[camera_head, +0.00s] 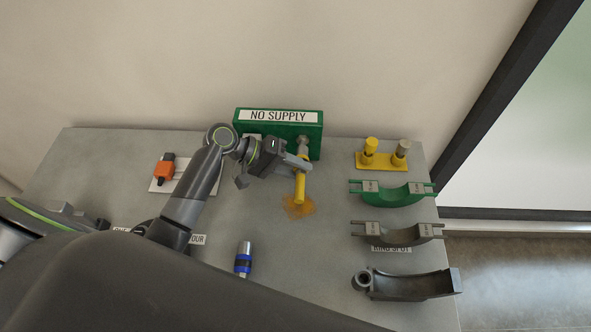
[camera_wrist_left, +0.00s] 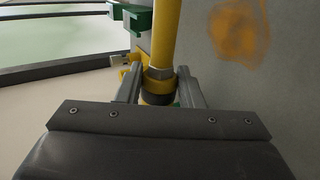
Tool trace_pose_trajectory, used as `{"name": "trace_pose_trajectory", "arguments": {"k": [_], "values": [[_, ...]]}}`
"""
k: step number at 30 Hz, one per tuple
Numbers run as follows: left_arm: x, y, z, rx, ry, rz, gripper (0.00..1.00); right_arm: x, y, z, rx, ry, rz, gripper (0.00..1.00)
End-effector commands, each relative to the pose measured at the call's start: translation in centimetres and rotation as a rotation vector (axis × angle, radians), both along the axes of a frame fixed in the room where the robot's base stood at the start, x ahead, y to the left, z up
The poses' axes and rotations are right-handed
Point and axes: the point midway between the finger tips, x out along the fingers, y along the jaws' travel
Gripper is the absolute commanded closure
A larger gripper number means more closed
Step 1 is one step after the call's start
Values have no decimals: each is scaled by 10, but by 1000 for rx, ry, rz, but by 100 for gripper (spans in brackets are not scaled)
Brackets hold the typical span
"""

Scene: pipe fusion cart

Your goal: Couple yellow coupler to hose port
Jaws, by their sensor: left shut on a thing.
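The yellow coupler (camera_head: 300,189) is a yellow tube with a dark band at one end, near the front of the green supply block (camera_head: 243,122). The block carries a "NO SUPPLY" label. A grey metal hose port (camera_head: 303,142) sticks out of its right part. My left gripper (camera_head: 299,163) is shut on the coupler. In the left wrist view the gripper (camera_wrist_left: 160,82) has its fingers on both sides of the coupler (camera_wrist_left: 164,40) at the dark band. The coupler's end lies close to the port; I cannot tell whether they touch. My right gripper is not in view.
An orange item (camera_head: 164,169) lies on a white plate at left. A yellow two-post stand (camera_head: 383,160), a green half-ring (camera_head: 393,195) and dark half-rings (camera_head: 398,233) fill the right side. An orange stain marks the table.

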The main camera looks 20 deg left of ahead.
Motion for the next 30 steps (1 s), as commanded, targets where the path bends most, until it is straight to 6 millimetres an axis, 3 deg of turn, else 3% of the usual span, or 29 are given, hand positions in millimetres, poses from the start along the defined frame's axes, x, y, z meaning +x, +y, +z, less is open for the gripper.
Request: {"name": "trace_pose_trajectory", "arguments": {"k": [23, 24, 25, 30], "values": [[19, 5, 0, 0, -2, 0, 95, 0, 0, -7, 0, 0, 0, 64], [20, 6, 0, 1, -2, 0, 99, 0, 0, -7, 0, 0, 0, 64], [20, 6, 0, -1, -1, 0, 62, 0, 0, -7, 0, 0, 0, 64], [19, 5, 0, -1, -1, 0, 41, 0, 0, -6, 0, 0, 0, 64]]}}
